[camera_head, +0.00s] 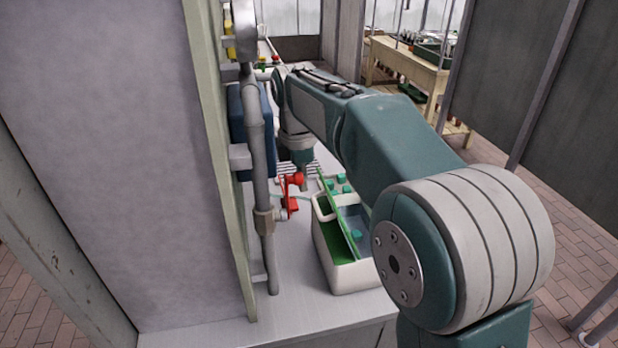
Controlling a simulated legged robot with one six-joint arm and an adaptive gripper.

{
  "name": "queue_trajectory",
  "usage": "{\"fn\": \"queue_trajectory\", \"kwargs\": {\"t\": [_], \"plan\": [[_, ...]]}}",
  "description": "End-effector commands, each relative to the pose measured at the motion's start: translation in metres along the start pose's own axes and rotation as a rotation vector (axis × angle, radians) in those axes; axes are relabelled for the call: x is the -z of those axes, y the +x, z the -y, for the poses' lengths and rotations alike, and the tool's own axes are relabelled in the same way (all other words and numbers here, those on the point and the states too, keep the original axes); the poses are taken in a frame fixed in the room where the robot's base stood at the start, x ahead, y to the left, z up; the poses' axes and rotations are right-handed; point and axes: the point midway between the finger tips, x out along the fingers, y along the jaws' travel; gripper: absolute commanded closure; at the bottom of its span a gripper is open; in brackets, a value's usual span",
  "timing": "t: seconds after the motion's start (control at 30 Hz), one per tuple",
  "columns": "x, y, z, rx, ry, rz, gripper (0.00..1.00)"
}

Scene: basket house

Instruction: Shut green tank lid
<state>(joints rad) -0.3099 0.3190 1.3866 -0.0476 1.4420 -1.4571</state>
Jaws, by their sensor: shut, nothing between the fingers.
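The tank (350,278) is a white open-topped box on the light counter, low in the middle of the view. Its lid (338,217) is a thin green panel, standing steeply tilted over the tank's middle, so the lid is open. A dark green inside shows left of the lid and a grey-blue inside to its right. Small teal pieces lie in or behind the tank. My gripper (304,184) points down by the lid's far end, behind the red valve. It is shut and empty. It is small here, and I cannot tell whether it touches the lid.
A red valve handle (291,190) sticks out from a grey vertical pipe (259,170) just left of the tank. A large grey panel (110,130) fills the left side. Bare counter (290,300) lies in front. A wooden bench (410,65) stands far back right.

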Motion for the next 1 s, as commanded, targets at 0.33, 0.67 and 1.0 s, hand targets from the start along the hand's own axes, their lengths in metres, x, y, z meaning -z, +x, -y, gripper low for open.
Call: {"fn": "queue_trajectory", "kwargs": {"t": [0.33,0.67,1.0], "plan": [[-0.001,0.067,0.001,0.003,0.002,0.0,1.0],[-0.035,0.059,0.0,-0.002,0.004,0.0,1.0],[-0.038,0.058,0.0,-0.001,0.002,0.0,1.0]]}}
